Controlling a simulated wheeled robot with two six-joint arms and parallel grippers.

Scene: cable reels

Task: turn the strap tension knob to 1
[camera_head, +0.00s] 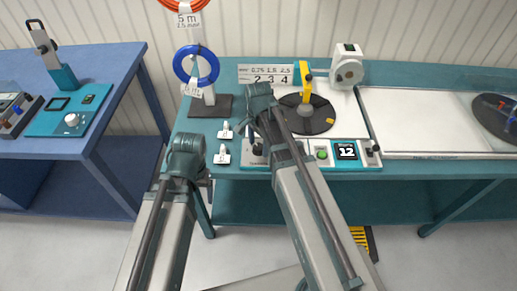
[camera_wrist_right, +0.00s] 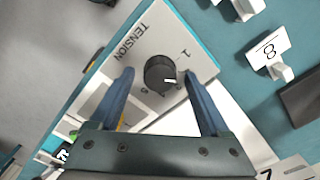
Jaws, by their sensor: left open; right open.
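The strap tension knob (camera_wrist_right: 160,74) is a round black dial on a white panel marked TENSION, in the right wrist view. Its white mark points right, below the printed 1 (camera_wrist_right: 186,52). My right gripper (camera_wrist_right: 159,76) is open, its two blue fingers on either side of the knob with gaps visible; I cannot tell how far above it they are. In the head view my right arm (camera_head: 300,190) reaches over the bench and largely hides the panel. My left gripper (camera_head: 206,184) is open at the bench's front edge, its fingers barely visible.
A black turntable (camera_head: 318,124) lies behind. Small white tags (camera_head: 222,155) stand left. A blue bench (camera_head: 110,56) at left carries another panel with a knob (camera_head: 72,119).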

